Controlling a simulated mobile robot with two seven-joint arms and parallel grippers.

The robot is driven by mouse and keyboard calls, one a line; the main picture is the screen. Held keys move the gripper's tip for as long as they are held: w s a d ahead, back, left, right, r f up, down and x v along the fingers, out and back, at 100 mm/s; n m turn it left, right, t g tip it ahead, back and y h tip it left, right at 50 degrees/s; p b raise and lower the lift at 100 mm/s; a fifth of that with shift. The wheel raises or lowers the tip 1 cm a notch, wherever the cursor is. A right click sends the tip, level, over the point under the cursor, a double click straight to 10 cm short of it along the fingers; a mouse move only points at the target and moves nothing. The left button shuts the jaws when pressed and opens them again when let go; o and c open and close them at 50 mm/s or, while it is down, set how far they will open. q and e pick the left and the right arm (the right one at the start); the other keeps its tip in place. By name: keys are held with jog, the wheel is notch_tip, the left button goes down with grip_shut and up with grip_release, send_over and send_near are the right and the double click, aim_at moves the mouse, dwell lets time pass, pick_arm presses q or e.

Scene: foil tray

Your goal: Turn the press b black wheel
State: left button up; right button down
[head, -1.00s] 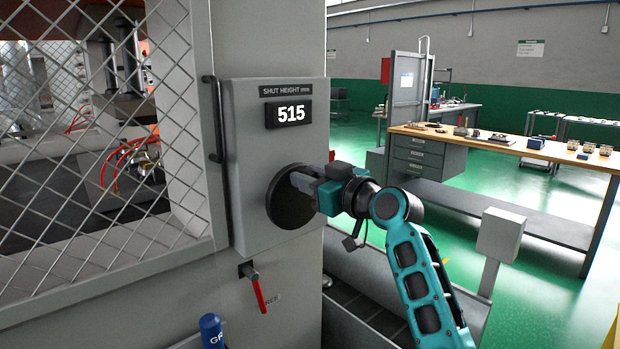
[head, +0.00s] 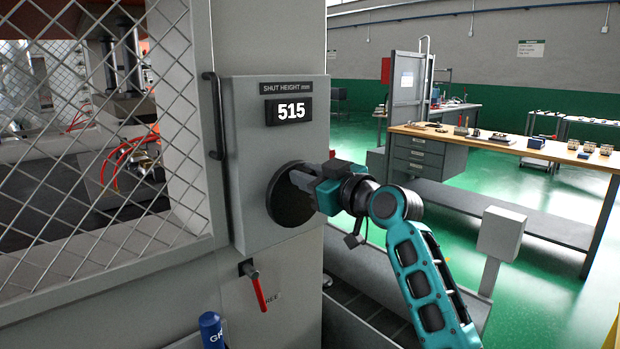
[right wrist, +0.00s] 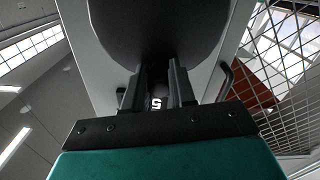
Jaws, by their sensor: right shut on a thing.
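The black wheel (head: 288,203) is a dark disc on the front of the grey press panel (head: 245,180), below the display (head: 288,111) that reads 515. My right gripper (head: 298,182) is at the wheel's face and is shut on a part of it; the gripped part is mostly hidden by the fingers. In the right wrist view the wheel (right wrist: 160,30) fills the top middle, with the two fingers of my right gripper (right wrist: 168,85) reaching up to it. My left gripper is not in view.
A wire mesh guard (head: 100,150) and a black vertical handle (head: 215,115) are left of the panel. A red lever (head: 259,290) hangs below it, with a blue handle (head: 211,330) lower down. A grey post box (head: 501,233) and a workbench (head: 480,143) stand to the right.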

jog(key=n, duration=0.1)
jog(key=a+n+b, duration=0.1)
jog(key=shift+s+f+n, duration=0.2)
jog(key=shift+s+n, duration=0.15)
jog(key=shift+n, duration=0.05)
jog(key=shift+s+a+f+n, duration=0.15)
jog(key=shift+s+a+n, duration=0.1)
jog(key=shift+n, duration=0.55)
jog(key=shift+s+a+f+n, duration=0.15)
jog(key=shift+a+n, duration=0.1)
jog(key=shift+n, duration=0.55)
jog(key=c, duration=0.9)
grip_release()
jog(key=b+v, duration=0.1)
jog(key=v, duration=1.2)
